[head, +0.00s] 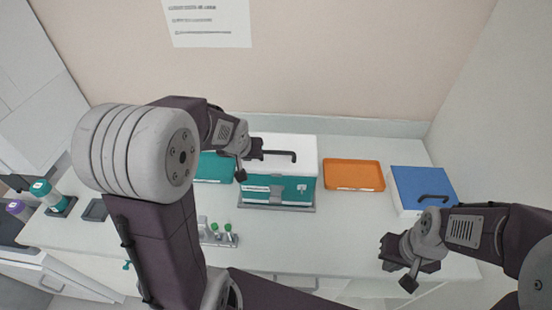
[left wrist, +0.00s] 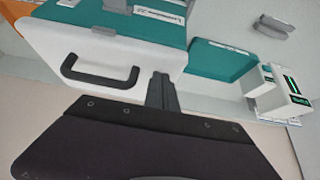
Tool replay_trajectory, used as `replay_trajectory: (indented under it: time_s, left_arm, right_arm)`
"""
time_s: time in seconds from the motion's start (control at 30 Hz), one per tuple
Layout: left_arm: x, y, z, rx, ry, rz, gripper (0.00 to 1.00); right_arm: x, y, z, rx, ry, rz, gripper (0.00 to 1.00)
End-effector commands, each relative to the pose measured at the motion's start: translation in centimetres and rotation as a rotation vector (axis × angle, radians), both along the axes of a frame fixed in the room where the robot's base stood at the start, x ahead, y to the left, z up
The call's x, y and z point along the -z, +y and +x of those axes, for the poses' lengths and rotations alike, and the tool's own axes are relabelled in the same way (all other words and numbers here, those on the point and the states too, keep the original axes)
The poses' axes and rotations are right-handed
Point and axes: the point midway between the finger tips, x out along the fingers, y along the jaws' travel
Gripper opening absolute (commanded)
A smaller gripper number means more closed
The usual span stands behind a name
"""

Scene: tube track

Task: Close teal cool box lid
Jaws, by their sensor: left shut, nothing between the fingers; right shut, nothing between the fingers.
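The teal cool box (head: 300,191) stands at the back middle of the bench. Its white lid (head: 302,142) lies over the top and looks down on the box; no gap shows at the front. A black handle (head: 278,155) is on the lid. My left gripper (head: 257,148) is shut and empty over the lid's left part, beside the handle. In the left wrist view the shut fingers (left wrist: 161,92) are near the white lid (left wrist: 105,45); whether they touch it is unclear. My right gripper (head: 384,251) is shut and empty near the front edge at right.
An orange tray (head: 353,174) is right of the box, then a white box with a blue lid (head: 422,184). A teal tray (head: 214,168) is left, partly behind my left arm. A rack with green-capped tubes (head: 220,234) is in front. The front right bench is clear.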

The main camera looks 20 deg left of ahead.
Motion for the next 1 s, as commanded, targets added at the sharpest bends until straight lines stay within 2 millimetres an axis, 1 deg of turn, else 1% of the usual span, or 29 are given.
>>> replay_trajectory:
  time_s: [0.03,0.2,0.5,0.57,0.7,1.0]
  left_arm:
    - [-1.0,0.0,0.0,0.0,-0.001,0.0,0.0]
    - [-3.7,0.0,0.0,0.0,-0.001,0.0,0.0]
    - [-7.9,0.0,0.0,0.0,-0.001,0.0,0.0]
    - [-8.1,0.0,0.0,0.0,0.0,0.0,0.0]
    - [-7.8,0.0,0.0,0.0,0.0,0.0,0.0]
    - [-7.8,0.0,0.0,0.0,0.0,0.0,0.0]
  right_arm:
    - [-0.9,0.0,0.0,0.0,-0.001,0.0,0.0]
    - [-3.4,0.0,0.0,0.0,-0.001,0.0,0.0]
    - [-7.0,0.0,0.0,0.0,-0.001,0.0,0.0]
    - [-7.2,0.0,0.0,0.0,-0.001,0.0,0.0]
    - [-6.8,0.0,0.0,0.0,-0.001,0.0,0.0]
    - [-6.8,0.0,0.0,0.0,-0.001,0.0,0.0]
